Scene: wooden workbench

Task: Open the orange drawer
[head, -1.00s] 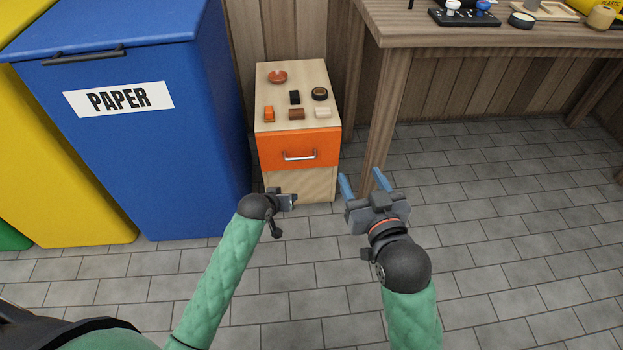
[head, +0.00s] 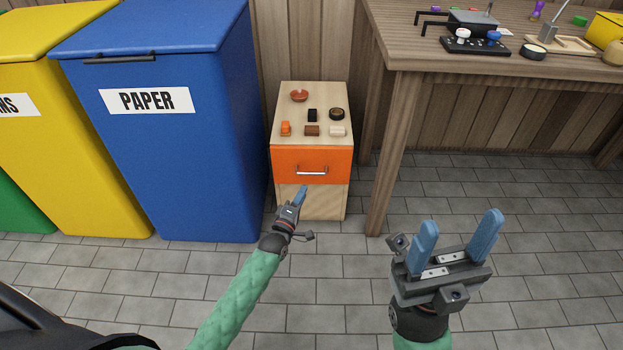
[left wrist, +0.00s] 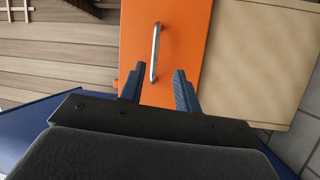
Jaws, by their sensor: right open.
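The orange drawer (head: 312,164) is closed in the front of a small light wooden cabinet (head: 321,202). A silver bar handle (head: 312,172) sits on its front. My left gripper (head: 302,193) is just below and in front of the handle in the head view. In the left wrist view, the left gripper (left wrist: 155,90) has its two blue fingers apart, with the handle (left wrist: 154,53) ahead of the gap between them and not touching. The orange drawer front (left wrist: 185,55) fills the middle of that view. My right gripper (head: 457,245) is open and empty over the floor at the right.
On the cabinet top (head: 300,109) lie several small items, including a reddish bowl (head: 299,95) and a dark round tin (head: 336,113). A blue paper bin (head: 165,185) stands left of the cabinet. A workbench (head: 430,50) stands at right. The tiled floor (head: 340,280) in front is clear.

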